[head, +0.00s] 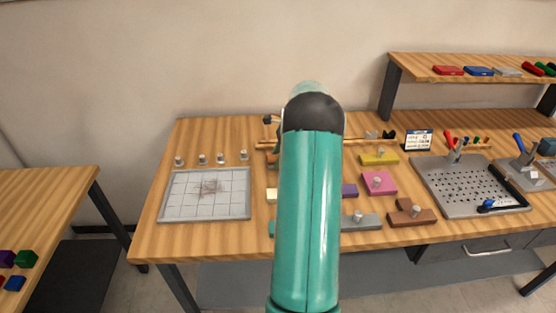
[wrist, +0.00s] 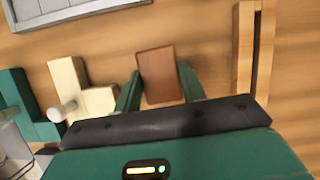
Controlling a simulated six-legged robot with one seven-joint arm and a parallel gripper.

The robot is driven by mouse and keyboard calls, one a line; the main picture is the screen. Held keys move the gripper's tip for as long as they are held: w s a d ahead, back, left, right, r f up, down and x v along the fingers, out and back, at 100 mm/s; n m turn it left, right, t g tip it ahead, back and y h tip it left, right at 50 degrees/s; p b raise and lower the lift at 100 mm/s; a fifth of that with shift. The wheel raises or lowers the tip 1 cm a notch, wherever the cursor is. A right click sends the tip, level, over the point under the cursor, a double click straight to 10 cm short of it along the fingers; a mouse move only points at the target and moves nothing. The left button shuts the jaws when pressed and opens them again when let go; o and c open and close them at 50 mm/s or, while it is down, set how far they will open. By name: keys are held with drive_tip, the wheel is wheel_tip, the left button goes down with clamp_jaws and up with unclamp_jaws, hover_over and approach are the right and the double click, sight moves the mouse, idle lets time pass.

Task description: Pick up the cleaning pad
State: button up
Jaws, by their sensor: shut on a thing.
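The cleaning pad (wrist: 160,62) looks like a flat brown rectangular block in the wrist view. My gripper (wrist: 160,78) has one green finger on each side of it and is shut on it. Wood grain of the table shows behind the pad; I cannot tell whether the pad touches the table. In the head view my own arm covers the middle of the table and hides the pad and the fingers.
A grey gridded plate (head: 179,203) with a dark smudge lies at the left of the table. In the wrist view a cream block (wrist: 68,80) and a dark green block (wrist: 17,93) are left of the pad, and a wooden rail (wrist: 244,50) is right.

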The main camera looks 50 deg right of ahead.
drive_tip(key=s+a+r, duration=0.8)
drive_tip(key=a+r, duration=0.3)
drive_tip(key=shift+s+r, duration=0.3)
drive_tip(key=shift+s, duration=0.1)
drive_tip(key=o, duration=0.5)
drive_tip(key=shift+c, duration=0.2)
drive_tip(key=c, duration=0.4)
